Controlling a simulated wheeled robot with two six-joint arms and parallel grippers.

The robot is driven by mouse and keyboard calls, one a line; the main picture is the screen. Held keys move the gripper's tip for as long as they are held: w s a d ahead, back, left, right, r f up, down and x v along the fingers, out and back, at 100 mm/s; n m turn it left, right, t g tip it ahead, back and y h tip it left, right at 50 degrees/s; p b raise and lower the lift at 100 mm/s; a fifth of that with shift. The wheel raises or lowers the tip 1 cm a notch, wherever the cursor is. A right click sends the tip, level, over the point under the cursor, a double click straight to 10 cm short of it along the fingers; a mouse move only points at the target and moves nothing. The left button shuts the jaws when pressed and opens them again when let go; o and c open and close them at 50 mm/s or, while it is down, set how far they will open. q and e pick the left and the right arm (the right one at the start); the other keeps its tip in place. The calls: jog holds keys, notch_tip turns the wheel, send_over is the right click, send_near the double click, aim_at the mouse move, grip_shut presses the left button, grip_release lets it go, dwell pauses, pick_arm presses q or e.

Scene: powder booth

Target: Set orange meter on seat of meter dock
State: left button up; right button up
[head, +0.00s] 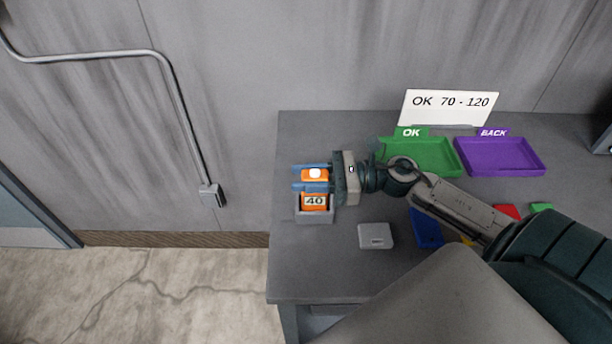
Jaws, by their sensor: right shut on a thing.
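The orange meter (314,195) is at the left end of the table, with a display that reads 40 and a white round spot on its upper part. My right gripper (311,178) reaches in from the right, and its blue fingers are shut on the meter's upper part. The meter dock (315,218), a small grey open holder, is at the meter's lower end. The meter's lower end is at or within the dock's walls; I cannot tell whether it rests on the seat, which is hidden. My left gripper is not in view.
A green OK tray (432,172) and a purple BACK tray (497,172) are at the back, before a sign (449,107) reading OK 70 - 120. A light grey block (375,236) and a blue piece (426,232) lie nearer. The table's left edge is close to the dock.

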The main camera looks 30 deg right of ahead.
jog(key=shift+f, duration=0.15)
jog(key=o, duration=1.1)
jog(key=shift+o, duration=0.2)
jog(key=shift+v, duration=1.25)
jog(key=p+v, duration=0.5)
jog(key=v, duration=0.3)
jog(key=shift+p, duration=0.3)
jog(key=shift+s+d, duration=0.1)
